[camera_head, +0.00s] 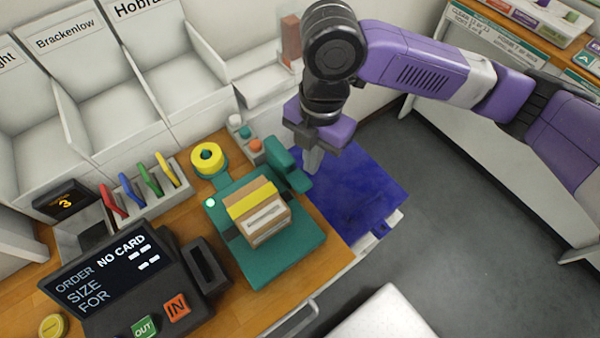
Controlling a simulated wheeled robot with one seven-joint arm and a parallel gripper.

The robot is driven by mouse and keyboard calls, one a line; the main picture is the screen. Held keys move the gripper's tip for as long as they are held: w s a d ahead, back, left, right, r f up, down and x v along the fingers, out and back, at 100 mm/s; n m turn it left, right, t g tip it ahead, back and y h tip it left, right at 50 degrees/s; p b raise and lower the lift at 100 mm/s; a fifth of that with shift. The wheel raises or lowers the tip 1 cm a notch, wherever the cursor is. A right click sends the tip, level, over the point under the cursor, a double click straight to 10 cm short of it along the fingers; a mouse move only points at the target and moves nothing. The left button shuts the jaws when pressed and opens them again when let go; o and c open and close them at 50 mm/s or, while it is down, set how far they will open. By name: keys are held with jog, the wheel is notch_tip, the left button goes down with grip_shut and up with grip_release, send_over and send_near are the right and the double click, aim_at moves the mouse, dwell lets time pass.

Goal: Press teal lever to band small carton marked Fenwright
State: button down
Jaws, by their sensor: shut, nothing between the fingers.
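A small brown carton (268,222) sits on the teal banding machine (255,266) on the wooden counter. A yellow strip (252,200) lies across its top; I cannot tell whether it goes all the way round. A white label faces the front, too small to read. The teal lever (288,175) is at the machine's back right. My gripper (312,172) is shut and empty, pointing down at the lever's right end. I cannot tell whether the fingertips touch the lever. A lamp (210,202) on the machine glows pale green.
A yellow tape roll (207,158) stands behind the machine. An order terminal (110,265) reads "NO CARD", with a dark slotted reader (204,265) beside it. Coloured cards stand in a rack (178,180). Labelled white bins (105,85) line the back. A blue surface (365,195) lies right of the counter.

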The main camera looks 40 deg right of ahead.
notch_tip(320, 180, up, 8)
jog(key=shift+w+d, duration=0.15)
jog(key=shift+d, duration=0.3)
jog(key=shift+f, duration=0.15)
dwell(0.9)
